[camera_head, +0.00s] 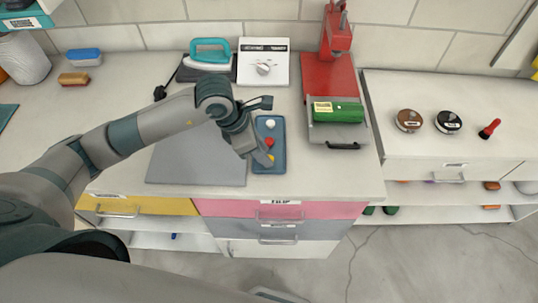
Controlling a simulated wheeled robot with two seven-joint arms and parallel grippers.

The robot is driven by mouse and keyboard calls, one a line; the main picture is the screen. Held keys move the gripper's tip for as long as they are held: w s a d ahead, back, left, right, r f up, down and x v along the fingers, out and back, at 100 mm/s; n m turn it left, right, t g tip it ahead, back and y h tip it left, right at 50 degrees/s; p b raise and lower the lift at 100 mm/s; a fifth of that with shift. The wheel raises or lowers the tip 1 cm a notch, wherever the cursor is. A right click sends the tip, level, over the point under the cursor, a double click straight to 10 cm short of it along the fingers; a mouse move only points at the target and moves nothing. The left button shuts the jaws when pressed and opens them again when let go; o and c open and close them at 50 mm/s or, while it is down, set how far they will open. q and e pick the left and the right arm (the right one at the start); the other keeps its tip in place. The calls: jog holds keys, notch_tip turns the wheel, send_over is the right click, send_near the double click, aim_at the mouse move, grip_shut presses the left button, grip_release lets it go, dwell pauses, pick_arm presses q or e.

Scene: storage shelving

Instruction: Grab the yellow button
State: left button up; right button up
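A small blue tray (278,132) lies on the counter with a white button (270,124), a red button (269,142) and a yellow button (271,158) in a row from back to front. My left gripper (262,157) reaches in from the left and points down over the front half of the tray. Its fingertips are right beside the yellow button and partly cover it. I cannot tell whether they touch it or how far apart they are. My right gripper is not in view.
A grey mat (195,160) lies left of the tray. An iron (208,55) and a white box with a dial (263,68) stand behind. A red press (328,75) with a green block (338,111) stands right. Drawers (280,210) are below the counter's front edge.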

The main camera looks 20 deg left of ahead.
pick_arm(q)
jog(key=shift+x, duration=0.9)
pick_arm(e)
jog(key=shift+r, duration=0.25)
pick_arm(q)
jog(key=shift+r, duration=0.1)
jog(key=shift+c, duration=0.2)
grip_shut()
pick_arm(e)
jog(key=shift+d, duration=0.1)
pick_arm(q)
jog(key=shift+w+r+b, duration=0.1)
jog(key=shift+r+b, duration=0.2)
jog(key=shift+r, duration=0.25)
jog(key=r+b, duration=0.1)
jog(key=r, duration=0.2)
jog(key=shift+d+b, duration=0.35)
jog(key=d+r+b, duration=0.3)
jog(key=d+r, duration=0.4)
jog(key=d, duration=0.4)
jog(key=shift+s+b, duration=0.25)
jog(key=shift+b, duration=0.05)
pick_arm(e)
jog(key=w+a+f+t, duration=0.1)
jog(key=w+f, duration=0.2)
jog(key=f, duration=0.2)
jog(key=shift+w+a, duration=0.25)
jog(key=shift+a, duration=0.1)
